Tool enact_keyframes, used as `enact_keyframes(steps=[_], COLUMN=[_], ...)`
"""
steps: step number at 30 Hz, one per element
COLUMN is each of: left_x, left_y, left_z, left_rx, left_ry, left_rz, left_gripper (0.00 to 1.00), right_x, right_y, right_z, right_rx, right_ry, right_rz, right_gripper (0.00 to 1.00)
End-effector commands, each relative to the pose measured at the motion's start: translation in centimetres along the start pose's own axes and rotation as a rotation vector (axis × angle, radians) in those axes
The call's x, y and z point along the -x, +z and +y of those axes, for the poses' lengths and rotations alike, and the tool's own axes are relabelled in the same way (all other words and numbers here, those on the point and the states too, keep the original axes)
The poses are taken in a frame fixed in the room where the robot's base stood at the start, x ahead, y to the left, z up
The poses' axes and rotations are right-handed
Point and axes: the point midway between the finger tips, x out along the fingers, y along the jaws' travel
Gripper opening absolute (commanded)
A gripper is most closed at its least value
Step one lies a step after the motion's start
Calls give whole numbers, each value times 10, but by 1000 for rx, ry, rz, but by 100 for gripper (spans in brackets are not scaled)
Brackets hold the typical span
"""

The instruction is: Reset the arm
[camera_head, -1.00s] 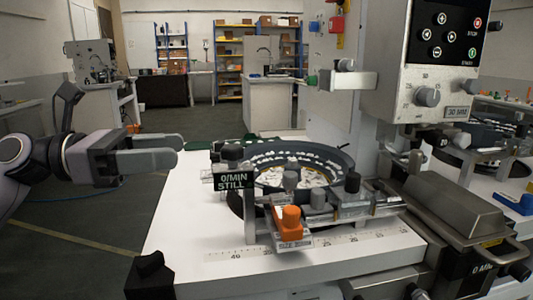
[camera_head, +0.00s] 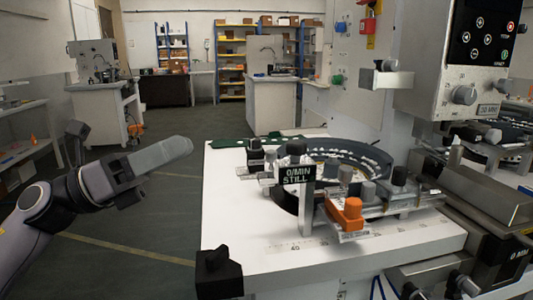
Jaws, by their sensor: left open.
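My left gripper (camera_head: 160,156) comes in from the left in the head view. It hangs over the floor, left of the white worktable (camera_head: 235,218) and apart from it. Its fingers point right and slightly up, and nothing shows between them. One finger largely hides the other from this side. My right gripper is not in view.
On the table stands a round dark feeder bowl (camera_head: 345,152) with a sign reading "0/MIN STILL" (camera_head: 298,174) and an orange knob (camera_head: 346,212). A black block (camera_head: 218,272) sits at the near left corner. Open floor (camera_head: 140,228) lies around my left arm.

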Motion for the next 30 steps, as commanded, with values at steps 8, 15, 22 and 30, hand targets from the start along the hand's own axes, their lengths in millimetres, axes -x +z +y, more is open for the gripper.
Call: enact_keyframes(steps=[8,15,22,30], left_x=[30,96,176,254], left_y=[-22,-81,-183,-309], left_z=[36,78,86,29], left_rx=[554,1054,1501,1886], left_ry=[173,426,756,1223], left_rz=[-484,-893,-1271,-1655], left_gripper=[58,58,58,58], right_x=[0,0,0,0], right_y=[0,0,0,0], right_z=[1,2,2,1], right_rx=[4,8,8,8], right_ry=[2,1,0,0], right_rz=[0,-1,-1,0], right_gripper=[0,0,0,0])
